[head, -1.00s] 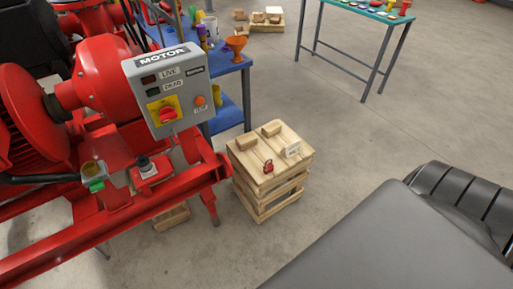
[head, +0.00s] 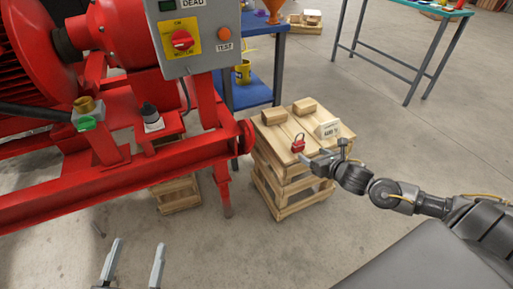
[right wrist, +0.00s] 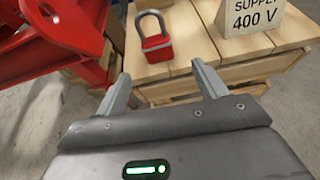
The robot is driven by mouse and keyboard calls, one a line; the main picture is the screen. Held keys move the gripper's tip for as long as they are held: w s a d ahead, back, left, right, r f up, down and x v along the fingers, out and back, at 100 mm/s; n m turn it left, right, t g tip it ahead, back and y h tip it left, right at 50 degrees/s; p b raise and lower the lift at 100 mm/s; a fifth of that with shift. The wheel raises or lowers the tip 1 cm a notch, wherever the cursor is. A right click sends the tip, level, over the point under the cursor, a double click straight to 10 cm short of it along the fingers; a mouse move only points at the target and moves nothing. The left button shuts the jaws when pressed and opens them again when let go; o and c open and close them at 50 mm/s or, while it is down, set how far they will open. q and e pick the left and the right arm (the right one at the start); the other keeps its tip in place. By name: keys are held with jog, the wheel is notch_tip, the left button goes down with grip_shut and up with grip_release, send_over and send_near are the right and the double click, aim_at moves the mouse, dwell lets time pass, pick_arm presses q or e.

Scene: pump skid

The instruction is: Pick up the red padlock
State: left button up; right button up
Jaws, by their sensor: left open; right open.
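The red padlock (head: 298,144) with its grey shackle stands on top of a wooden crate (head: 270,138), near the crate's front edge. In the right wrist view the padlock (right wrist: 156,42) is upright, ahead of and between the open fingers. My right gripper (head: 312,158) is open and empty, just in front of the padlock and to its right in the head view; its fingers (right wrist: 165,85) are apart from the padlock. My left gripper (head: 137,262) is open and empty at the bottom left, far from the crate.
A white sign (head: 327,129) reading "supply 400 V" (right wrist: 255,14) and wooden blocks (head: 304,106) share the crate top. The red pump skid (head: 120,180) with its grey motor box (head: 196,42) stands left. A blue shelf (head: 252,92) stands behind.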

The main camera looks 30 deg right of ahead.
aim_at(300, 147)
jog(key=shift+n, duration=0.3)
jog(key=b+x, duration=0.1)
jog(key=x, duration=0.4)
jog(key=shift+w+a+r, duration=0.15)
jog(key=shift+r, duration=0.05)
jog(key=shift+b+x, duration=0.6)
jog(key=shift+x, duration=1.6)
jog(key=shift+w+f, duration=0.2)
jog(key=shift+w, duration=0.35)
pick_arm(q)
jog(key=a+r+t, duration=0.1)
jog(key=r+t, duration=0.2)
jog(key=a+r+t, duration=0.1)
jog(key=shift+s+a+r+n+t+h, duration=0.35)
jog(key=shift+s+r+n+t+h, duration=0.05)
pick_arm(e)
jog(key=shift+c, duration=0.4)
jog(key=c, duration=1.1)
jog(key=shift+o, duration=0.2)
jog(key=shift+r, duration=0.1)
jog(key=shift+r, duration=0.1)
